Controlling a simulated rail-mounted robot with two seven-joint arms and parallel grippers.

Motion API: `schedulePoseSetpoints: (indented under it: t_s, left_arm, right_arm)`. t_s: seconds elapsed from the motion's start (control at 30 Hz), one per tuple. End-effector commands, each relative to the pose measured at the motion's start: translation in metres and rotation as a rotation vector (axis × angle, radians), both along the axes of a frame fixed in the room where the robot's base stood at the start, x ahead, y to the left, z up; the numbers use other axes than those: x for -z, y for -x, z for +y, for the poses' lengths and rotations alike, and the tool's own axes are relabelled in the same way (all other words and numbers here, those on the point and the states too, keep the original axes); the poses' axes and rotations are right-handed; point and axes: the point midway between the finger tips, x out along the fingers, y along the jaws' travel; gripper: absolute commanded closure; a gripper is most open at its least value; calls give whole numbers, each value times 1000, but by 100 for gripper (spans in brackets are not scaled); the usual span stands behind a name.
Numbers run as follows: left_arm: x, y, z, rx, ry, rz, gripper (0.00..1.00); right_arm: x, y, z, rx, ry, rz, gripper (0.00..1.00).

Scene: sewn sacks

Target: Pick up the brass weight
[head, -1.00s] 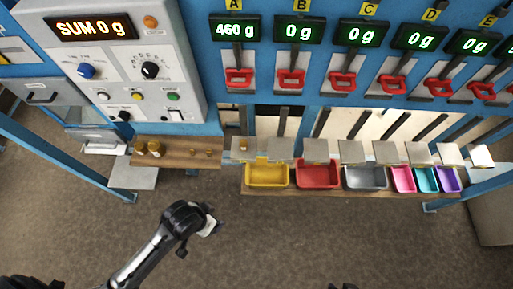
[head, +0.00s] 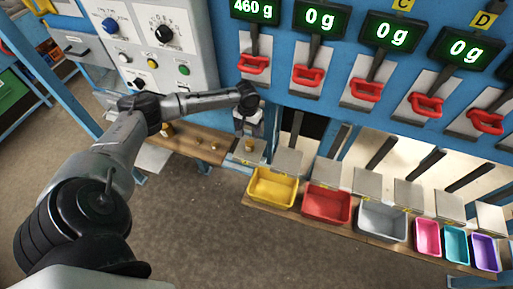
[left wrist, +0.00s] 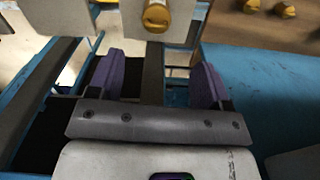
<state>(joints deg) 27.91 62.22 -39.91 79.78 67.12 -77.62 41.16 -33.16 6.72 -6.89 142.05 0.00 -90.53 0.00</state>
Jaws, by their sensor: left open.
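A brass weight (head: 249,146) stands on the leftmost small grey pan, under display A, which reads 460 g. In the left wrist view this weight (left wrist: 157,15) shows at the top edge on its pan (left wrist: 128,14), ahead of the fingers and partly cut off. My left gripper (head: 248,128) is just above the weight in the head view, pointing down. In the left wrist view its two purple finger pads (left wrist: 156,82) are spread apart with nothing between them. My right gripper is not in view.
More brass weights (head: 198,141) stand on a wooden shelf (head: 183,149) left of the pans; my left arm covers part of it. Coloured bins, such as yellow (head: 272,188) and red (head: 326,204), sit below the pans. Red handles (head: 254,65) are on the blue panel above.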

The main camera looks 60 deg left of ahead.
Motion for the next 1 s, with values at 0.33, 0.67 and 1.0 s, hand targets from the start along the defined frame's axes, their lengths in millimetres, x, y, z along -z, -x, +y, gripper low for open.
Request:
schedulePoseSetpoints:
  t_s: [0.33,0.67,1.0]
  left_arm:
    - [56,0,-2,2,1,2,28]
    - [75,1,-4,6,0,2,28]
    - [115,0,-8,4,0,2,28]
  right_arm:
    - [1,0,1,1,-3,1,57]
    - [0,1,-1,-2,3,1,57]
    - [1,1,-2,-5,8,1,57]
